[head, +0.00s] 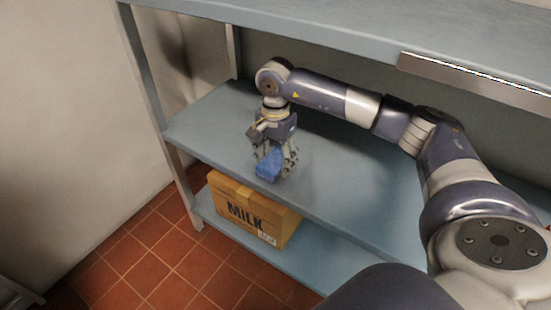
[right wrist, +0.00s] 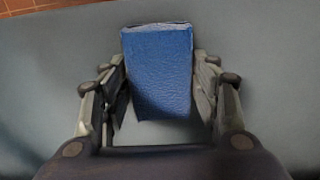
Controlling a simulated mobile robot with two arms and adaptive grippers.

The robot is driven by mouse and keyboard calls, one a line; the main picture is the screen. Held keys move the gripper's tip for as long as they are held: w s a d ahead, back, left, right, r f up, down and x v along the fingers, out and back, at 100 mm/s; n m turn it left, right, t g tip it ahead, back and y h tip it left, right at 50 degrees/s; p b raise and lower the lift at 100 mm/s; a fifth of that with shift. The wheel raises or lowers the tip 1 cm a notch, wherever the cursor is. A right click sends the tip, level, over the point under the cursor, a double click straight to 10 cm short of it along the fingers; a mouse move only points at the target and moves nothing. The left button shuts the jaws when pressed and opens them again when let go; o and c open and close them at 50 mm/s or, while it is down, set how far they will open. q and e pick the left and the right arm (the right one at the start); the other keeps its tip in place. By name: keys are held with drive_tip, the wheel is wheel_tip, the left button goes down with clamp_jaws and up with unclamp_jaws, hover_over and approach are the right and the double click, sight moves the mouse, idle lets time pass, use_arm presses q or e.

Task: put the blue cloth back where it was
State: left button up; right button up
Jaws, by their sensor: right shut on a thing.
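The blue cloth (head: 269,164) is a small folded block at the left part of the middle shelf (head: 335,178). My right gripper (head: 274,160) points down at the shelf and is shut on the cloth. In the right wrist view the cloth (right wrist: 160,68) stands between the two fingers (right wrist: 160,90), which press on its sides. The shelf surface shows grey-blue around it. I cannot tell whether the cloth touches the shelf. My left gripper is not in view.
A cardboard milk box (head: 250,210) stands on the lower shelf (head: 300,264). An upper shelf (head: 340,35) runs above my right arm. A shelf post (head: 160,120) stands left of the gripper. The middle shelf is bare around the cloth.

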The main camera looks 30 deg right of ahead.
sight(276, 159)
drive_tip(key=shift+f, duration=0.15)
drive_tip(key=o, duration=1)
drive_tip(key=shift+r, duration=0.3)
wheel_tip(276, 159, up, 6)
drive_tip(key=shift+r+p, duration=0.25)
drive_tip(key=shift+p, duration=0.45)
drive_tip(key=shift+r, duration=0.35)
